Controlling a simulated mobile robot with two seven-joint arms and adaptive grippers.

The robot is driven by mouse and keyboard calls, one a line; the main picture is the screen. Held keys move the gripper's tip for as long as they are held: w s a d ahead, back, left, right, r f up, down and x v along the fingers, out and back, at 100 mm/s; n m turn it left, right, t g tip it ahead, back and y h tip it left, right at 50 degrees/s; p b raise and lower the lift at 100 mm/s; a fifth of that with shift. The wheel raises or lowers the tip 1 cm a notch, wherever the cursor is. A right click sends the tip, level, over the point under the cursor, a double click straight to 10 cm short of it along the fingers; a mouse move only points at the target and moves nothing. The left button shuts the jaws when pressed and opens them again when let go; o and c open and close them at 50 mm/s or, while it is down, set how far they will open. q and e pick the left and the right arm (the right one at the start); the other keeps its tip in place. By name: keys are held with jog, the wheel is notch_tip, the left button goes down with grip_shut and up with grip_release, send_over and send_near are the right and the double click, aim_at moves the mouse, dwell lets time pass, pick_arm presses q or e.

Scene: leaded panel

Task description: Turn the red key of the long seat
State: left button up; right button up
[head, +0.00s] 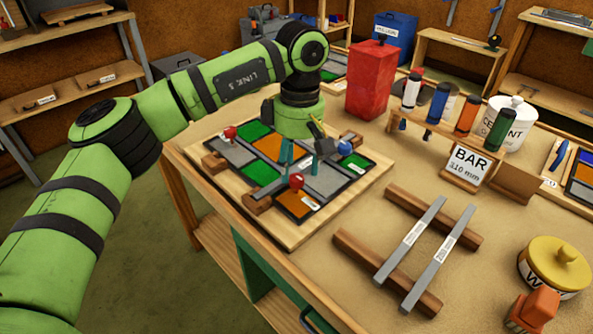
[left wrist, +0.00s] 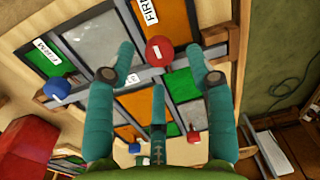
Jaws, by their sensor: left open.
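The leaded panel (head: 268,172), with green, orange and grey panes in dark strips, lies on a pale wooden board. A red key (head: 297,181) stands at its near side by an orange pane; another red key (head: 230,132) is at the far left. A blue key (head: 344,147) is at the right. My left gripper (head: 300,158) is open and empty over the panel. In the left wrist view, a red key (left wrist: 160,50) shows between and beyond the teal fingers, with no visible contact. I cannot tell which seat is the long one. My right gripper is out of view.
Two grey bars (head: 410,240) lie across wooden rails right of the panel. Behind them are a bottle rack (head: 440,133), a BAR sign (head: 467,167), a red can (head: 377,80) and a white tub (head: 508,125). A yellow-lidded jar (head: 555,265) stands at the right.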

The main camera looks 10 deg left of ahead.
aim_at(299, 174)
pick_arm(q)
notch_tip(299, 174, up, 9)
jog(key=shift+w+d+r, duration=0.15)
jog(key=shift+w, duration=0.05)
dwell(0.3)
